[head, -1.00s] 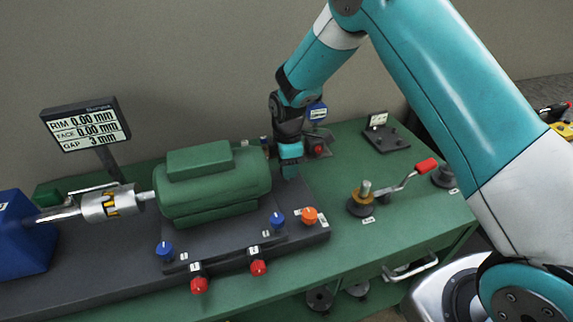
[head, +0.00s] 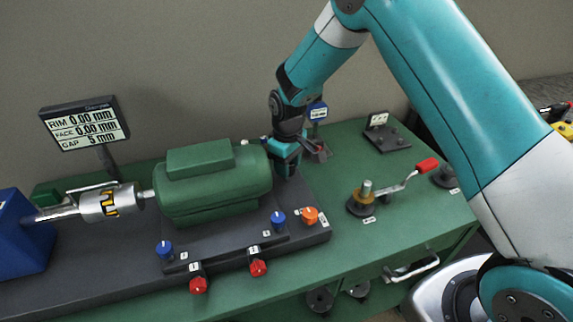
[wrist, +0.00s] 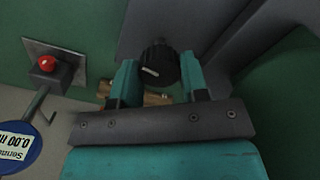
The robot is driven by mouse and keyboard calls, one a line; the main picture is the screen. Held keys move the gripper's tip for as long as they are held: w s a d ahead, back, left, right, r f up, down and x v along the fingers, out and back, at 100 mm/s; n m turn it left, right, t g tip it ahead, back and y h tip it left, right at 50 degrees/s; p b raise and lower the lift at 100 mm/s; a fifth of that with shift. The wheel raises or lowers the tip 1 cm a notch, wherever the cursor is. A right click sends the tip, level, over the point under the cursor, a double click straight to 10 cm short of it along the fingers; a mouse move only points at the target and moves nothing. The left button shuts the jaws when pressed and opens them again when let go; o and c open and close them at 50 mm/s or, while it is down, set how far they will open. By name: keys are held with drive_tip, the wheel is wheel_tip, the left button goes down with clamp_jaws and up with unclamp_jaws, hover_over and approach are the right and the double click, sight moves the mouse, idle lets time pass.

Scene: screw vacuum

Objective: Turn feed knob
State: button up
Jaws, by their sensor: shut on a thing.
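A black ribbed knob (wrist: 157,60) with a pale mark on its face sits between the teal fingers of my gripper (wrist: 158,72) in the wrist view. The gripper is shut on it. No label on this knob is readable, so I take it as the feed knob. In the head view my gripper (head: 286,158) is down at the right end of the green motor (head: 213,182), and the knob is hidden there. The display (head: 85,122) reads RIM 0.00 mm, FACE 0.00 mm, GAP 5 mm.
Blue knobs (head: 278,219), an orange knob (head: 310,215) and red knobs (head: 258,267) line the front of the base. A red-handled crank (head: 395,185) stands at right.

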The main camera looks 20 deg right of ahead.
drive_tip(key=m, duration=0.4)
drive_tip(key=shift+m, duration=2.2)
drive_tip(key=o, duration=0.9)
drive_tip(key=shift+o, duration=0.2)
drive_tip(key=shift+r, duration=0.1)
wheel_tip(320, 180, up, 17)
drive_tip(key=b, duration=0.2)
drive_tip(key=shift+r, duration=0.15)
